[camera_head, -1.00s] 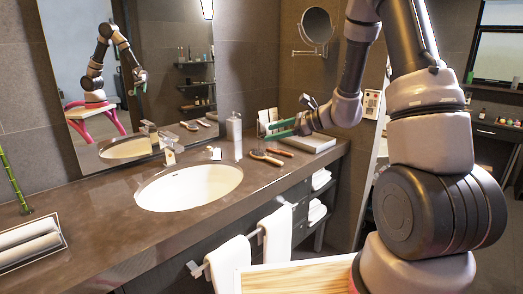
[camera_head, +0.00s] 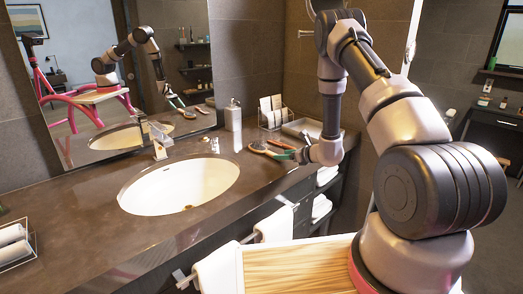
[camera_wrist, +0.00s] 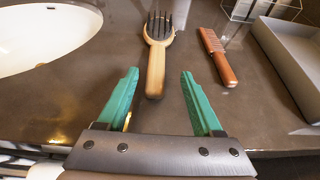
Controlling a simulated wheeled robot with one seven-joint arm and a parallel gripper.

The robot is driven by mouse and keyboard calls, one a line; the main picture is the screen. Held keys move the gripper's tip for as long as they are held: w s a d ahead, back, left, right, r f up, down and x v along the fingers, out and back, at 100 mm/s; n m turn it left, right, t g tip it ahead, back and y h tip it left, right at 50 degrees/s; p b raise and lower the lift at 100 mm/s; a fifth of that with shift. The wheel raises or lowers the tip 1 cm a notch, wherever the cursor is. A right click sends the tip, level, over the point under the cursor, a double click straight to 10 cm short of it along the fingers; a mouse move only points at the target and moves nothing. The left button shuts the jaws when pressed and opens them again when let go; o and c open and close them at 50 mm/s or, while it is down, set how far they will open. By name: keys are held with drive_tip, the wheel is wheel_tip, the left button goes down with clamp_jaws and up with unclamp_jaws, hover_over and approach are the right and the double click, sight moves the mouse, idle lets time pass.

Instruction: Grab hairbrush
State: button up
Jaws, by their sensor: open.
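The hairbrush (camera_wrist: 156,62) has a light wooden body and dark bristles. It lies on the counter in the wrist view, its bristle head pointing away from me and its handle toward me. In the head view the hairbrush (camera_head: 257,147) lies right of the sink, partly hidden behind my gripper. My gripper (camera_wrist: 160,72) is open and empty, its green fingers pointing at the brush. In the wrist view the handle end appears between the fingertips, with no visible contact. In the head view my gripper (camera_head: 284,152) is low over the counter.
A reddish-brown comb (camera_wrist: 219,58) lies right of the brush. A grey tray (camera_wrist: 291,60) is farther right. The sink (camera_head: 178,187) is to the left. A soap dispenser (camera_head: 233,116) and a wire rack (camera_head: 271,119) stand behind. Counter around the brush is mostly clear.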

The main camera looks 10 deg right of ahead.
sight(266, 151)
drive_tip(key=x, duration=0.5)
drive_tip(key=shift+a+r, duration=0.1)
drive_tip(key=shift+a, duration=0.2)
clamp_jaws()
